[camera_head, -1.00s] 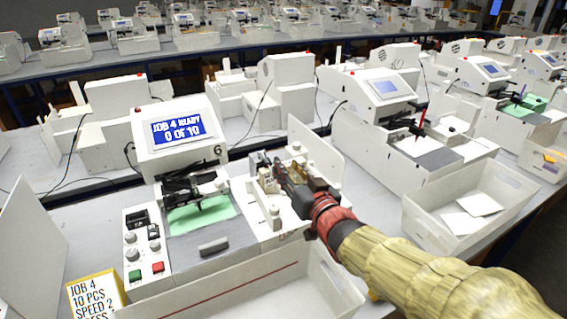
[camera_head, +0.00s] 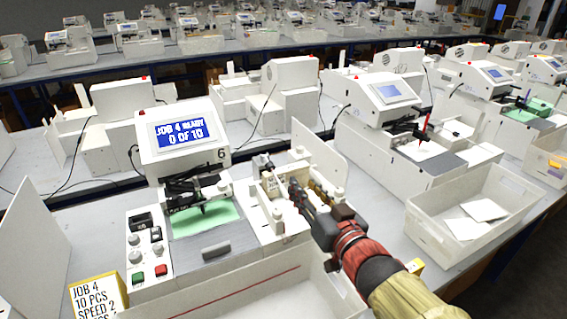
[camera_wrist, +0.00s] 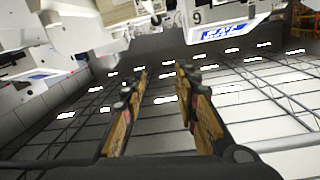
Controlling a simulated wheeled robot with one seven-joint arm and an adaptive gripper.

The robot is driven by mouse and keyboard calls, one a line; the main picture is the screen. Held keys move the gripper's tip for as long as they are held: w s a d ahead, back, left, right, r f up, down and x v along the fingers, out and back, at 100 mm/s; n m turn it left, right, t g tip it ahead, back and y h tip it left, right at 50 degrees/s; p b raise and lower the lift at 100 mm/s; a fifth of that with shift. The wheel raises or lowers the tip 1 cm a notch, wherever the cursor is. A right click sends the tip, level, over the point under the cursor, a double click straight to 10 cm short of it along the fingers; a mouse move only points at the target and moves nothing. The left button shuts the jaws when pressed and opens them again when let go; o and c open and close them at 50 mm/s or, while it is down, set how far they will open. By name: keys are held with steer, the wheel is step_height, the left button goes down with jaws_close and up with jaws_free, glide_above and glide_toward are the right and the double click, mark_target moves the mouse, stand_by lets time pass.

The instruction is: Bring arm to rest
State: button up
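My arm with its red and yellow sleeve reaches in from the lower right in the head view. My gripper (camera_head: 305,191) is over the right side of the near plotter (camera_head: 182,158), by its upright white plate. In the wrist view my gripper (camera_wrist: 160,75) has its two fingers apart with nothing between them, and the ceiling shows behind. The plotter's screen (camera_head: 183,133) reads "JOB 4 READY 0 OF 10". A green sheet (camera_head: 203,218) lies under its pen carriage. I cannot tell whether the gripper touches the plotter.
A white tray (camera_head: 262,284) stands in front of the plotter, beside a job card (camera_head: 98,295). A white bin (camera_head: 425,226) with blank cards (camera_head: 484,209) is to the right. More plotters line the benches behind. The dark floor at lower right is clear.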

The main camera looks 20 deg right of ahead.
steer(key=s+d+f+g+h, duration=0.5)
steer(key=s+d+f+g, duration=0.25)
steer(key=f, duration=0.45)
steer(key=s+a+r+g+y+p, duration=0.1)
steer(key=s+a+r+g, duration=0.1)
steer(key=s+a, duration=0.2)
steer(key=s+a+r+g+y+p, duration=0.1)
steer(key=s+a+r+g, duration=0.1)
steer(key=s, duration=0.7)
steer(key=shift+s+a+r+n+y+p, duration=0.25)
steer(key=shift+a+r+p, duration=0.2)
steer(key=shift+a, duration=0.4)
